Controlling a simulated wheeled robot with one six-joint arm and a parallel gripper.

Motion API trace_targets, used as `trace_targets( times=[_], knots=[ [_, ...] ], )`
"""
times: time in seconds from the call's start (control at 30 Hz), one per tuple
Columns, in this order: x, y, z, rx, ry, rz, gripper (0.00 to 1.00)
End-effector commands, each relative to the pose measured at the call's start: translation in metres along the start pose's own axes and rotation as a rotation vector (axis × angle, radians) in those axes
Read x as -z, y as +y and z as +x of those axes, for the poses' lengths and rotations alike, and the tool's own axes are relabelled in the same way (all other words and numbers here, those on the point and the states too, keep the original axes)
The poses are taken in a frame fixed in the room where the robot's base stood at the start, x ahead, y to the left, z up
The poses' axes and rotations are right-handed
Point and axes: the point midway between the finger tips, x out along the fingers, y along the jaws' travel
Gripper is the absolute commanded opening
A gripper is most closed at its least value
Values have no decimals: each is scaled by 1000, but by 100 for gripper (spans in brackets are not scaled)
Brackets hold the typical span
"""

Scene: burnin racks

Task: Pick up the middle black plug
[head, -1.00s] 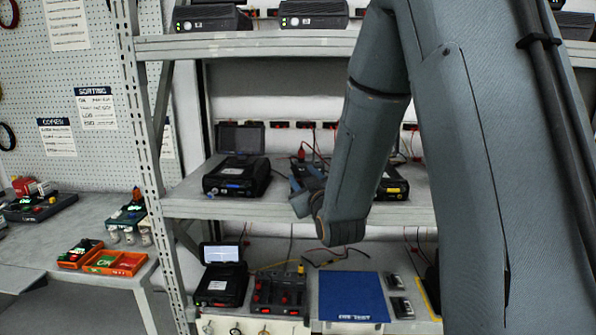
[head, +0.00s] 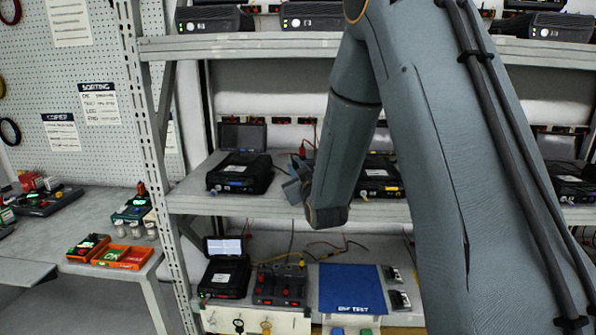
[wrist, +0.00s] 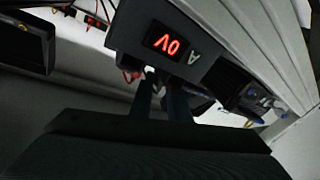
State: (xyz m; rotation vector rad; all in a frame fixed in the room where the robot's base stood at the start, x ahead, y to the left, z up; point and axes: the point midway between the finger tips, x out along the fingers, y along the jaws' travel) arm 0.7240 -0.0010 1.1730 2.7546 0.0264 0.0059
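My gripper (head: 293,184) is at the middle shelf, between two black boxes, partly hidden behind my wrist. In the wrist view its two dark fingers (wrist: 161,98) stand apart, pointing at a grey unit with a red "0V" display (wrist: 173,45). I see no clear object between the fingers, but the tips are dark. A red plug (head: 303,150) with wires is just behind the gripper; red parts also show beside the fingers in the wrist view (wrist: 131,76). I cannot make out the middle black plug; it is hidden or too dark to tell.
The left black box (head: 240,174) with a raised screen and the right black box (head: 379,178) flank my gripper. The metal rack post (head: 150,165) stands left. The shelf above (head: 250,43) overhangs. Below are a blue mat (head: 350,290) and red-switched equipment (head: 280,285).

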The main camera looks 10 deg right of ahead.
Motion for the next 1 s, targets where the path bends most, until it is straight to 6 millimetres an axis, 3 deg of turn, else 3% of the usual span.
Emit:
trace_targets(
  times=[0.47,0.67,1.0],
  knots=[
    [4,2,0,-1,0,0,1],
    [21,9,0,-2,3,0,1],
    [67,27,0,-2,5,0,1]
  ],
)
